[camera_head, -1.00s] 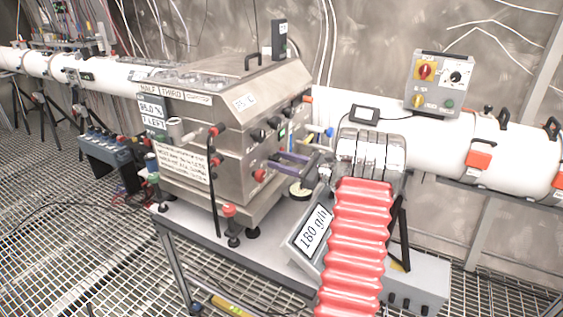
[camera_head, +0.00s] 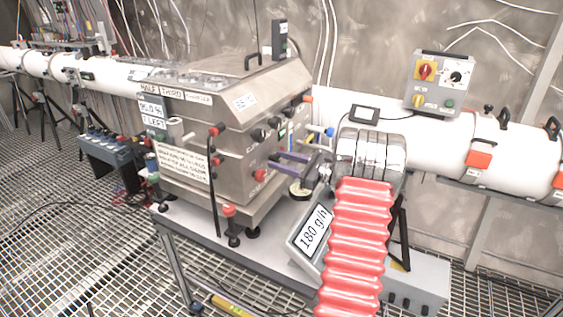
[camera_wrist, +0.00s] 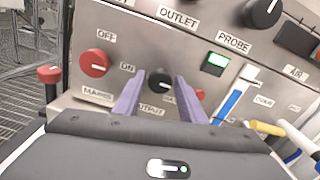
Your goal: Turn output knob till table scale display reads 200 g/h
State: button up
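The output knob (camera_wrist: 160,80) is a small black knob with a white mark on the steel panel, above a partly hidden "OUTPUT" label in the wrist view. The two purple fingers of my gripper (camera_wrist: 162,79) stand close against its left and right sides, shut on it. In the head view my gripper (camera_head: 291,162) reaches the machine's right face; the knob is hard to make out there. The table scale display (camera_head: 313,233) reads 180 g/h. My red ribbed arm sleeve covers the area right of it.
A red mains knob (camera_wrist: 94,63) is left of the output knob, and a lit green switch (camera_wrist: 215,63) is right of it. A large black knob (camera_wrist: 262,12) is above. Blue and yellow handled parts are at right. A grey control box (camera_head: 438,83) sits on the white pipe.

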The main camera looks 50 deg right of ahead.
jog(key=shift+o, duration=1.1)
jog(key=v, duration=1.4)
jog(key=shift+w, duration=0.1)
